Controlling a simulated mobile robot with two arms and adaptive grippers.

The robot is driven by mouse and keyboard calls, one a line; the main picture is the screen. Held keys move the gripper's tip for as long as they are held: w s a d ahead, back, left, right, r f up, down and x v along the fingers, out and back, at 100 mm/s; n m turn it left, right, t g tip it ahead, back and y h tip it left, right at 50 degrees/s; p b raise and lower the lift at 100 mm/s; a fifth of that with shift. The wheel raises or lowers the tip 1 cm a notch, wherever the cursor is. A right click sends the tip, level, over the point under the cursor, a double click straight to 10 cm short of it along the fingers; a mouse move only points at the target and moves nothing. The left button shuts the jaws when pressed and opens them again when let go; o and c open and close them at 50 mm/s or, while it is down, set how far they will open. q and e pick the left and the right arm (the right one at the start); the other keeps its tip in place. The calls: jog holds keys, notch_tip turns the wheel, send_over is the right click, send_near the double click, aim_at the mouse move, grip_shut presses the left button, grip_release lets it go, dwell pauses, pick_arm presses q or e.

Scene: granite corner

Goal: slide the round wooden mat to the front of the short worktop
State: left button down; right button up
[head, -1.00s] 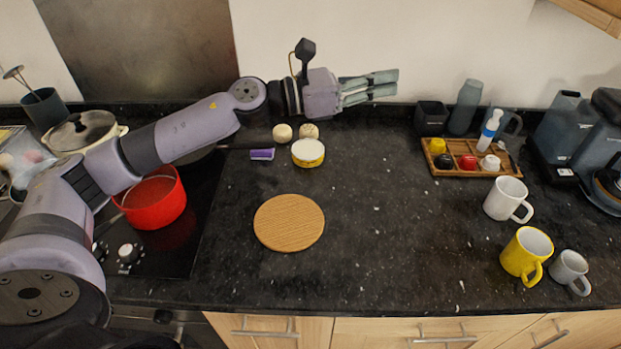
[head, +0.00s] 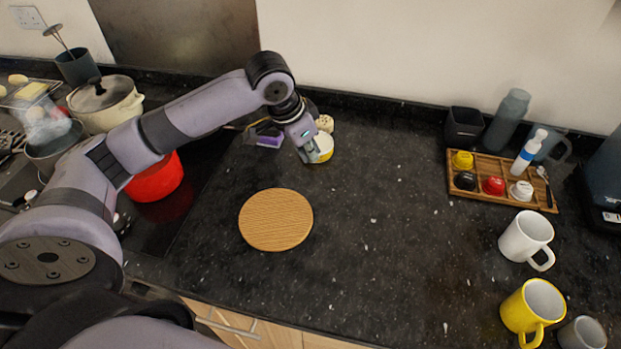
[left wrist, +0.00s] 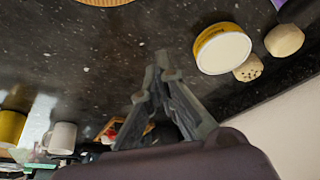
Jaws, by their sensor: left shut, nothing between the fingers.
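The round wooden mat (head: 276,219) lies flat on the dark speckled worktop, a little left of the middle in the head view. Only its edge shows at the top of the left wrist view (left wrist: 104,2). My left gripper (head: 308,156) points down behind the mat, apart from it, beside the yellow and white tub (head: 324,148). In the left wrist view its fingers (left wrist: 162,62) are closed together with nothing between them, and the tub (left wrist: 222,50) stands to their right. My right gripper is in neither view.
Pale round items (left wrist: 284,40) and a purple block (head: 268,138) are near the tub. The red pot (head: 155,178) stands left of the mat. A wooden tray (head: 490,183) and mugs (head: 526,238) are at the right. The worktop in front of the mat is clear.

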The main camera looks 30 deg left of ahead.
aim_at(310, 191)
pick_arm(q)
jog(key=x, duration=0.3)
jog(key=p+x, duration=0.1)
jog(key=x, duration=0.2)
jog(key=s+x, duration=0.1)
jog(key=x, duration=0.2)
jog(key=shift+d+f+p, duration=0.1)
jog(key=shift+f+p, duration=0.1)
jog(key=shift+p, duration=0.1)
jog(key=shift+s+a+f+p, duration=0.15)
jog(key=shift+a+f+p, duration=0.1)
jog(key=shift+p, duration=0.05)
jog(key=shift+s+a+p, duration=0.25)
jog(key=shift+s+a, duration=0.05)
jog(key=shift+s, duration=0.2)
jog(key=shift+s+a+p, duration=0.2)
jog(key=shift+s+a, duration=0.05)
jog(key=shift+s, duration=0.3)
jog(key=shift+s+a, duration=0.2)
jog(key=shift+s, duration=0.35)
jog(key=shift+w+f, duration=0.1)
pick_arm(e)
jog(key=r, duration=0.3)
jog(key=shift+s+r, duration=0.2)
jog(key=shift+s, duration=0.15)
